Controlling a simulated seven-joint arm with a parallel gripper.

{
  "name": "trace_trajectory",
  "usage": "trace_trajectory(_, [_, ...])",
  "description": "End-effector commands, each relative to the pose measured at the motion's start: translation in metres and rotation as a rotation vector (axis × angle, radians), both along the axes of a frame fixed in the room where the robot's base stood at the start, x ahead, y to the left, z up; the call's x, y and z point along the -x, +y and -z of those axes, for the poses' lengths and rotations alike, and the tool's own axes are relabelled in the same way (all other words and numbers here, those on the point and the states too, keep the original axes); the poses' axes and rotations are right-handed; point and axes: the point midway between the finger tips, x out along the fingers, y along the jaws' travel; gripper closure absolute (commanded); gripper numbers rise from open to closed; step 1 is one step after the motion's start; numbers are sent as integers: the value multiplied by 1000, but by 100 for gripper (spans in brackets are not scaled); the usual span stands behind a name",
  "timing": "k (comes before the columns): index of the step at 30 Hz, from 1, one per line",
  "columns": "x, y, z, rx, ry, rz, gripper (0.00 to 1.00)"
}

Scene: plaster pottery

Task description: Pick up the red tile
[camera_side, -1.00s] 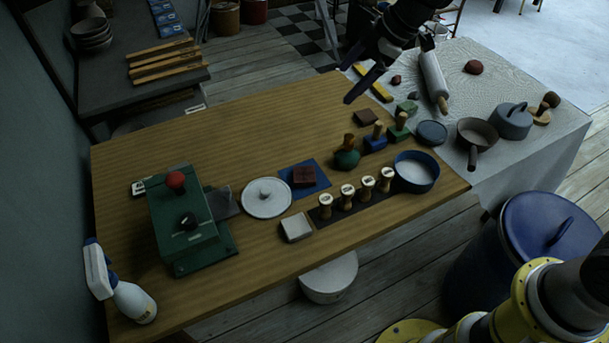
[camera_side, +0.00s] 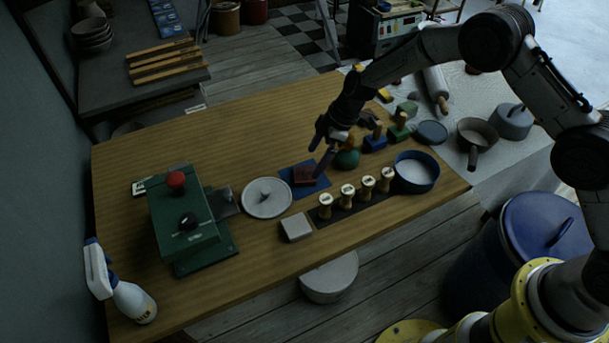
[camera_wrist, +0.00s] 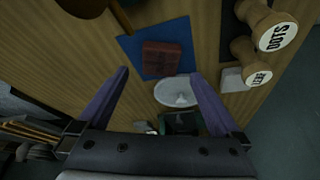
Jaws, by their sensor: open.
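The red tile (camera_side: 305,177) is a small dark red square block. It lies on a flat blue sheet (camera_side: 318,187) on the wooden table. In the wrist view the red tile (camera_wrist: 162,57) sits on the blue sheet (camera_wrist: 132,44), ahead of and between my two fingers. In the wrist view my gripper (camera_wrist: 160,74) shows both purple fingers spread wide.
Several wooden stamps (camera_side: 347,193) stand in a row just right of the tile, beside a blue bowl (camera_side: 416,172). A round white lidded disc (camera_side: 266,205) and a green press (camera_side: 188,220) are to the left. The table's back left is clear.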

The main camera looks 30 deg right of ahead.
Motion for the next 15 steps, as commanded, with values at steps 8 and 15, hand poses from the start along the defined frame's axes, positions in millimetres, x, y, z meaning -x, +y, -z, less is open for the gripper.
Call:
trace_trajectory(8, [-3, 12, 24, 1, 2, -3, 0])
trace_trajectory(15, [-8, 22, 48, 0, 0, 0, 0])
